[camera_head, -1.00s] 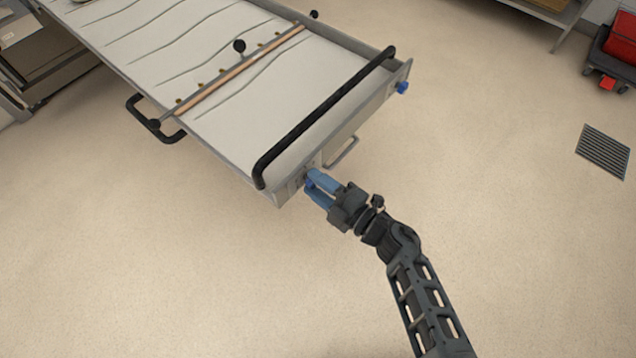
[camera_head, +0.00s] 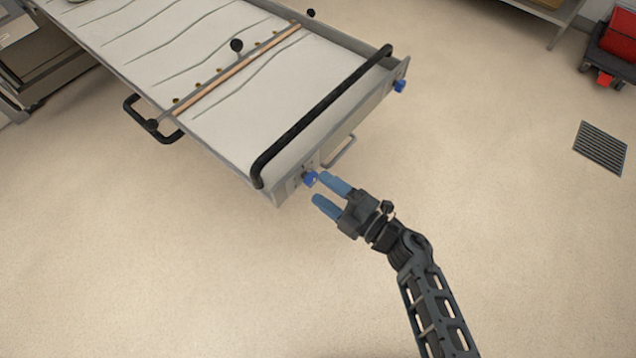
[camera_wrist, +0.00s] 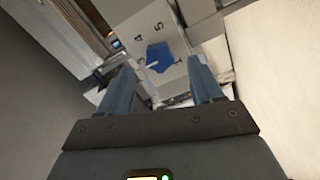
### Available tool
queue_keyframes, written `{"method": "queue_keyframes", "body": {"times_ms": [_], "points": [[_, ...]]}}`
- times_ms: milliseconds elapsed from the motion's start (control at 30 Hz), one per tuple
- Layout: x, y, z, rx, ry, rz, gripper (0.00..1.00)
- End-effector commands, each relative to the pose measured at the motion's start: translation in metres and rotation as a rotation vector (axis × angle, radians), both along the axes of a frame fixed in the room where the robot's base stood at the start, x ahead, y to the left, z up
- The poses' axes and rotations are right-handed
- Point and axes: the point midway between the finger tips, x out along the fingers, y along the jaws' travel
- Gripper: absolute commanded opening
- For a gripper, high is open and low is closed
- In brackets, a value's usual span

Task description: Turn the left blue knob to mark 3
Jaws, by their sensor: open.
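The left blue knob (camera_head: 309,179) sits on the end panel of the long white-topped loader, near its lower left corner. In the wrist view the blue knob (camera_wrist: 158,56) stands on a pale plate (camera_wrist: 150,24) with small dark numerals; 4 and 5 seem readable, a third is less clear. Which mark the knob points at I cannot tell. My gripper (camera_head: 318,187) is open and empty, its blue fingers just short of the knob. In the wrist view the knob shows beyond and between the fingertips.
A second blue knob (camera_head: 400,86) is at the right end of the same panel. A black bar handle (camera_head: 320,118) runs above the panel, and a thin metal handle (camera_head: 342,152) sticks out below it. The floor around my arm is clear; a drain grate (camera_head: 601,148) lies right.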

Motion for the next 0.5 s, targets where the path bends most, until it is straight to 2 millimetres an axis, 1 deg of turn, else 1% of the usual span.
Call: {"method": "queue_keyframes", "body": {"times_ms": [33, 100, 200, 333, 500], "points": [[-0.006, -0.008, -0.001, 0.000, 0.001, -0.002, 0.66], [-0.013, -0.017, -0.001, 0.000, 0.002, -0.004, 0.66], [-0.021, -0.027, -0.001, 0.000, 0.000, -0.002, 0.66], [-0.028, -0.036, 0.000, 0.000, 0.000, -0.001, 0.66], [-0.029, -0.038, 0.000, 0.000, 0.000, -0.001, 0.66]]}}
